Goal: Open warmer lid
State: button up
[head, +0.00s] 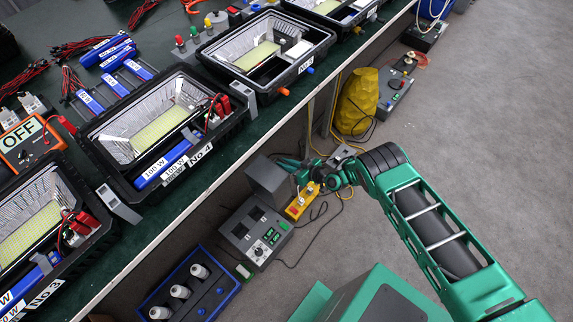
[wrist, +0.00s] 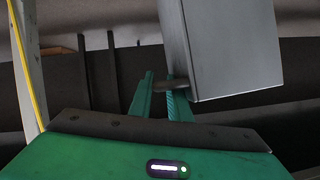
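The warmer (head: 255,230) is a grey box with a dial and green-lit displays, on the floor below the bench. Its grey lid (head: 267,180) stands tilted up at the box's upper side. The lid's plain grey face fills the upper right of the wrist view (wrist: 225,45). A short dark bar (wrist: 168,86) sticks out from the lid's left edge across my fingers. My gripper (head: 290,165) is right beside the lid; its two green fingers (wrist: 160,95) stand apart with a narrow gap. Whether they press on the bar is not clear.
A yellow device (head: 299,203) with cables stands right of the warmer. A blue rack of white cylinders (head: 222,288) lies below it. The green bench (head: 120,225) with floodlight housings overhangs at upper left. Open grey floor (head: 490,110) lies to the right.

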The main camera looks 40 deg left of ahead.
jog(key=v, duration=1)
jog(key=shift+d, duration=0.35)
jog(key=shift+r, duration=0.15)
